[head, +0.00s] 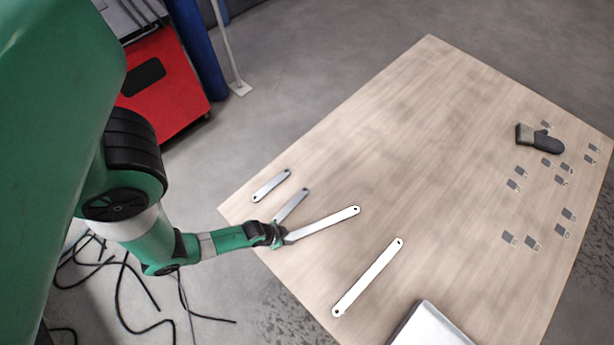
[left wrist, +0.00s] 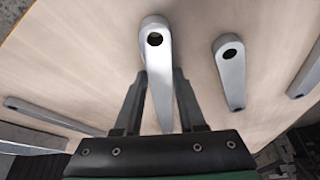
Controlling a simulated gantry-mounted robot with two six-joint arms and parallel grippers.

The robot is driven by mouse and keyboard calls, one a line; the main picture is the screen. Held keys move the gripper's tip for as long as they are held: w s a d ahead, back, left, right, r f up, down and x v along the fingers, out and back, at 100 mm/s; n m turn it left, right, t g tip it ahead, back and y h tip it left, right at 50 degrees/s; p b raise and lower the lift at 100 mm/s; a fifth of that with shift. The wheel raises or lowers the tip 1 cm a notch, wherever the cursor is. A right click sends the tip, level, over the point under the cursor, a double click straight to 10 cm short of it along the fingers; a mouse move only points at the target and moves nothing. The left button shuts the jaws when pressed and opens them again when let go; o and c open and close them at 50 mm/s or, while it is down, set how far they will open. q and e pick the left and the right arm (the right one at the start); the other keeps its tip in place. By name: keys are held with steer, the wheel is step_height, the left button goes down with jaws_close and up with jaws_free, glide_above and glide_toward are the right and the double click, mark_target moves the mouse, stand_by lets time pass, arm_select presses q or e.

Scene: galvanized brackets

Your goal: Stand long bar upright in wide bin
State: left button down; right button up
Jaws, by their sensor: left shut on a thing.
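My left gripper (head: 282,238) is shut on one end of a pale grey metal bar (head: 330,221), whose free end points right. In the left wrist view this bar (left wrist: 155,62) stands between the two fingers (left wrist: 158,105), its holed end up the picture. I cannot tell how far it is off the table. Another long bar (head: 367,278) lies flat to the right of the gripper; which of the two is longer I cannot tell for sure. A light metal box (head: 430,328), perhaps the wide bin, is cut off at the bottom edge. My right gripper is not in view.
Two shorter bars (head: 271,186) (head: 291,205) lie just behind the gripper, the nearer one close to it. The middle of the wooden table (head: 420,150) is clear.

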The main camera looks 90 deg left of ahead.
arm_select(q)
steer(key=c, duration=0.5)
jaws_free()
